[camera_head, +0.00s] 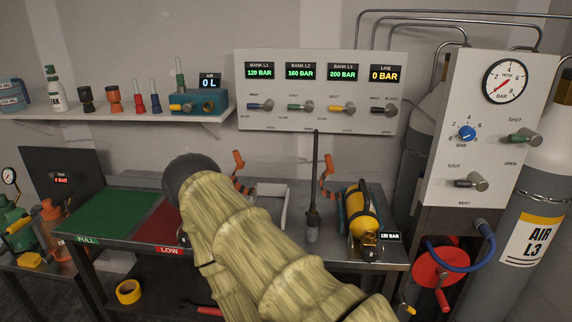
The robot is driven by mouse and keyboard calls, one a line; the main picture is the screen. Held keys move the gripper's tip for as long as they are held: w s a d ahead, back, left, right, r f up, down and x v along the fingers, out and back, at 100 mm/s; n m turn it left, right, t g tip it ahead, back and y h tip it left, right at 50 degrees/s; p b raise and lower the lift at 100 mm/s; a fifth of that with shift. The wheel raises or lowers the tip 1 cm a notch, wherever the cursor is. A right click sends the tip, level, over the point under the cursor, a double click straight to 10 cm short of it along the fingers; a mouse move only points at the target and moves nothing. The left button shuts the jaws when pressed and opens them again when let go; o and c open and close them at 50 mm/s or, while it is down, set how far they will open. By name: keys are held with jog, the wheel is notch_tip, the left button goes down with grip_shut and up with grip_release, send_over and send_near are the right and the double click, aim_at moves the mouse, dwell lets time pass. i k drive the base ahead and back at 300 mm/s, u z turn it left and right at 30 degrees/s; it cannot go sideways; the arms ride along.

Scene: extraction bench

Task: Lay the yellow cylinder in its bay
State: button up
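A yellow cylinder (362,208) with a dark valve end lies on the right part of the bench, in or against a teal holder (345,212). A small display (390,237) beside it reads 130 BAR. A green mat (112,212) marked FULL and a red mat (162,224) marked LOW lie on the left part of the bench. My arm, in a beige sleeve, crosses the middle of the view and hides part of the red mat and bench. My gripper does not show.
Two orange clamp-like parts (327,168) and a dark upright rod (315,185) stand mid-bench, near a pale tray (272,216). A gauge panel (480,130) and a red hose reel (437,268) are at right. A shelf (120,117) and bank panel (320,92) are behind.

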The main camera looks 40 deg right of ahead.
aim_at(363, 223)
jog(key=z, duration=1.6)
